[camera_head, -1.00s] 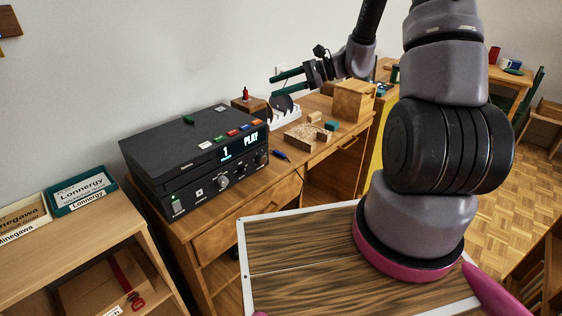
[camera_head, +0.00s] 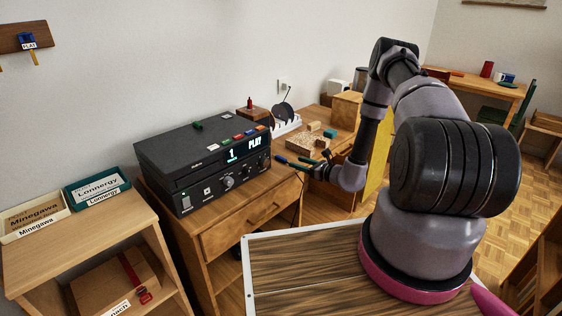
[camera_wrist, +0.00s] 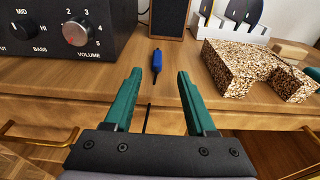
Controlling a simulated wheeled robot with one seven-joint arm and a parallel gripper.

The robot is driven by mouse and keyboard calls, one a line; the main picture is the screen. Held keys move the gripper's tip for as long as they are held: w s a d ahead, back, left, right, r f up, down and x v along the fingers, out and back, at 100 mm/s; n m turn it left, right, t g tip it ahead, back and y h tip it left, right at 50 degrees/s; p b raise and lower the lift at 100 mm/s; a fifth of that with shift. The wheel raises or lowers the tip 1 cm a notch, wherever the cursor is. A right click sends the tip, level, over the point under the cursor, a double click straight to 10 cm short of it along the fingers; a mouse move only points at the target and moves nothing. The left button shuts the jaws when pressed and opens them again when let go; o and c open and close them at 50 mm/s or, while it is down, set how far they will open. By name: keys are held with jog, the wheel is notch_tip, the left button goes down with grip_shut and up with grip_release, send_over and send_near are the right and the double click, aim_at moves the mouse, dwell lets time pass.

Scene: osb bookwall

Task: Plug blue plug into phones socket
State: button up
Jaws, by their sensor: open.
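The blue plug (camera_wrist: 156,61) lies on the desk top in the wrist view, its tip pointing away and a dark cable running toward the desk's front edge. In the head view the blue plug (camera_head: 282,159) shows small beside the black player (camera_head: 205,163). My gripper (camera_wrist: 157,74) is open and empty, its green fingers on either side of the line to the plug, which is beyond the fingertips. In the head view my gripper (camera_head: 294,164) is at the desk's front edge. The phones socket cannot be made out; the wrist view shows only the player's bass and volume knobs (camera_wrist: 76,32).
A cork-like block (camera_wrist: 232,72) stands right of the plug, with a white rack (camera_wrist: 230,27) behind. A small wooden box (camera_wrist: 180,18) is beyond the plug. Drawer handles (camera_wrist: 30,140) stick out below the desk edge.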

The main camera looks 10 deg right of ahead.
aim_at(281, 158)
jog(key=x, duration=0.7)
jog(key=shift+w+a, duration=0.15)
jog(key=shift+a, duration=0.15)
grip_shut()
